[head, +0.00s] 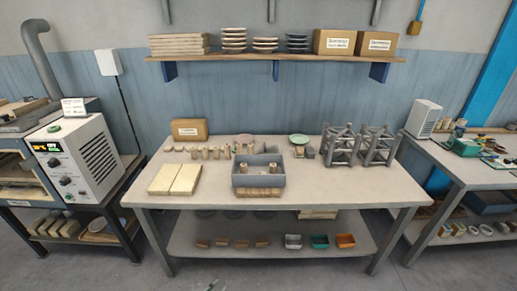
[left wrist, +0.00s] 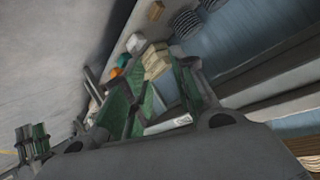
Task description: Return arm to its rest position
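My left gripper (left wrist: 150,78) shows in the left wrist view, its dark fingers with green inner pads spread apart. I see nothing held between them; the view past them is tilted and shows blurred objects. A dark and green shape at the lower left of that view looks like my right gripper (left wrist: 33,142); whether its fingers are apart is unclear. A green plate (head: 299,139) is at the back of the worktable (head: 225,176).
A grey bin (head: 257,181) stands mid-table, with pale slabs (head: 175,179) to its left and grey racks (head: 341,146) to its right. A control box (head: 77,158) is on the left bench. A wall shelf (head: 275,58) is above. The floor in front is largely clear.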

